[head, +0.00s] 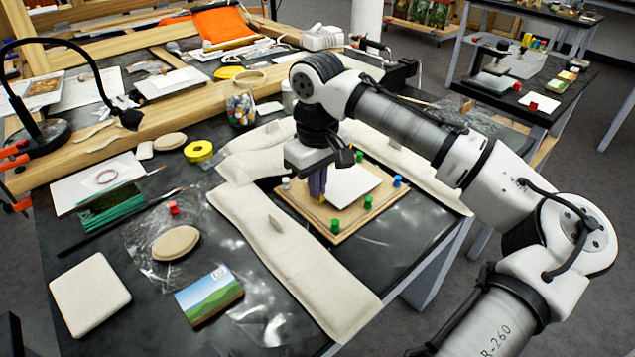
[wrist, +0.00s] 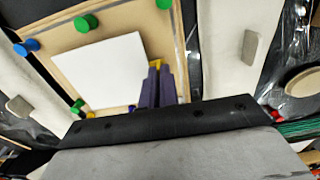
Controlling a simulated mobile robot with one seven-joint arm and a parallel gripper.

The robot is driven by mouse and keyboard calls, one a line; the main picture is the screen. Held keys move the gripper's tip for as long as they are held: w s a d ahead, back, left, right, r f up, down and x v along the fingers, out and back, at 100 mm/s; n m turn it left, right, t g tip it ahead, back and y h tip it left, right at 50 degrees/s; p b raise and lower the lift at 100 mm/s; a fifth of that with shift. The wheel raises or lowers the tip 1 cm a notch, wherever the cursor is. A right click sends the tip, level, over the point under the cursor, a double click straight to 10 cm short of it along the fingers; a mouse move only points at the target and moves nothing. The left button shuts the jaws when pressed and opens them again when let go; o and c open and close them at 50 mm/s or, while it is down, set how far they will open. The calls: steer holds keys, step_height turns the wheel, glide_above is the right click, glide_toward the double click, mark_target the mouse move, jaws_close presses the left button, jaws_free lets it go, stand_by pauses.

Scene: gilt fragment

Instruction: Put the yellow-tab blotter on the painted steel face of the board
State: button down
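The blotter is a white square sheet (head: 354,186) with a small yellow tab at one edge; it also shows in the wrist view (wrist: 100,72). It lies over the middle of the tan, wood-edged board (head: 318,223); whether it touches the face is hard to tell. My gripper (head: 318,196) points down at the blotter's left edge in the head view. In the wrist view its purple fingers (wrist: 157,72) are close together with the yellow tab (wrist: 155,64) between their tips. The fingers hide part of the tab and the sheet's edge.
Green (head: 337,226), blue (head: 397,181) and white pegs or magnets stand around the board's edges. Long pale cushions (head: 300,270) surround the board. A landscape picture tile (head: 209,295), an oval stone (head: 175,243) and a yellow tape roll (head: 198,151) lie to the left.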

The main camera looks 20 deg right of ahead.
steer(key=shift+f, duration=0.45)
stand_by(0.5)
steer(key=c, duration=1.6)
jaws_free()
step_height(320, 180, up, 14)
steer(key=shift+f, duration=0.1)
